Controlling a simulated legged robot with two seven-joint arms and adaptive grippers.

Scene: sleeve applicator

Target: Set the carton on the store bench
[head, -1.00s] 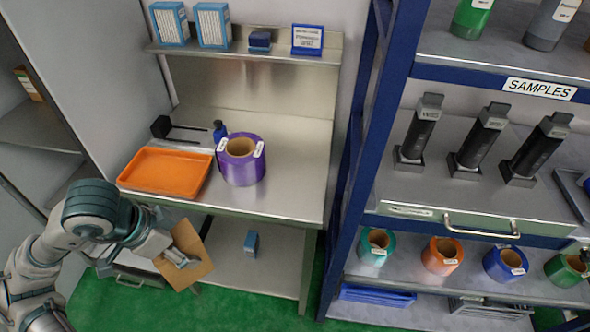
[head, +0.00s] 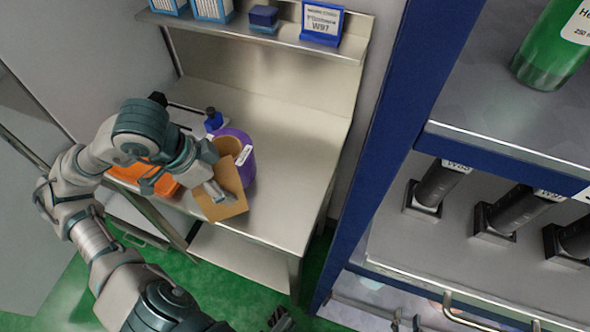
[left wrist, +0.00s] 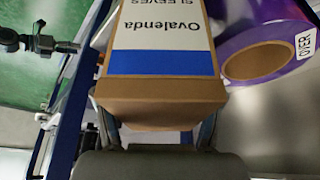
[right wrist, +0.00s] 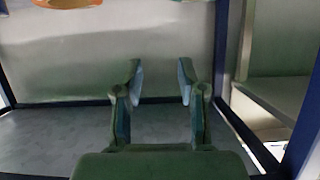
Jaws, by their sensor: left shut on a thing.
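The carton (head: 226,190) is brown cardboard in the head view, in front of the purple roll. In the left wrist view the carton (left wrist: 165,60) shows a white label with a blue band, reading "Ovalenda SLEEVES". My left gripper (head: 212,188) is shut on the carton and holds it over the front part of the metal bench (head: 275,205). I cannot tell whether the carton touches the bench top. My right gripper (right wrist: 158,85) is open and empty in the right wrist view, in front of a grey shelf surface.
A purple roll (head: 247,165) stands close behind the carton. An orange tray (head: 128,172) is partly hidden by my left arm. A small blue bottle (head: 213,119) stands at the back. The bench's right part is clear. A blue-framed rack (head: 385,140) stands to the right.

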